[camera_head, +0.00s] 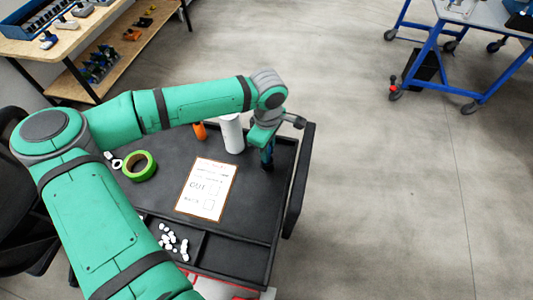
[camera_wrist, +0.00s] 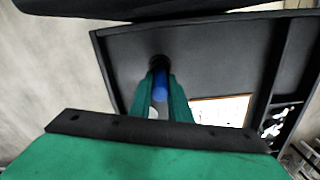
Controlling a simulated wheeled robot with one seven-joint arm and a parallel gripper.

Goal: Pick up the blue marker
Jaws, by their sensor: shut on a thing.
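The blue marker (camera_wrist: 160,90) is between the two green fingers of my gripper (camera_wrist: 160,98) in the wrist view. The fingers are shut on it. Its dark end points down toward the black cart top, and I cannot tell whether it touches the surface. In the head view, my gripper (camera_head: 268,152) is over the right part of the black cart (camera_head: 240,195), right of the white paper sheet. The marker is mostly hidden there by the fingers.
On the cart are a paper sheet (camera_head: 207,188), a green tape roll (camera_head: 139,166), a white cylinder (camera_head: 232,134) and an orange item (camera_head: 199,131). Small white pieces (camera_head: 170,240) lie in a front compartment. A raised black handle (camera_head: 299,180) borders the cart's right side.

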